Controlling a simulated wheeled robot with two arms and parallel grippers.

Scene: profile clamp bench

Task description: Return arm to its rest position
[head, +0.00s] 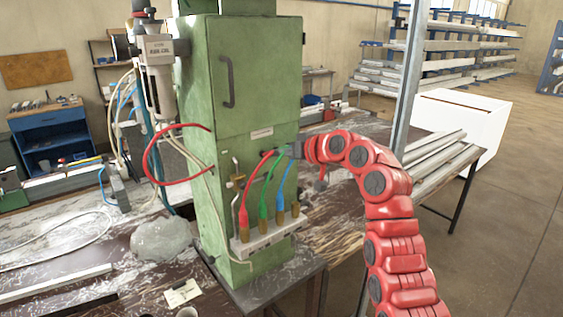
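My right arm (380,184) is red and comes in from the lower right, bending toward the green cabinet (255,75). My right gripper (290,151) is small and dark in the head view. It is at the cabinet's front right, by the upper ends of the red hose (253,178), green hose (270,178) and blue hose (284,182). Whether its fingers are open, shut or touching a hose is too small to tell. The hoses run down to brass fittings on a light block (268,236). My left gripper is out of view.
A grey metal post (411,75) stands close behind my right arm. A red hose loop (147,165) sticks out at the cabinet's left. A grey lump (161,240) lies on the bench. Metal profiles (435,155) lie at right, near a white box (470,115). The floor at right is clear.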

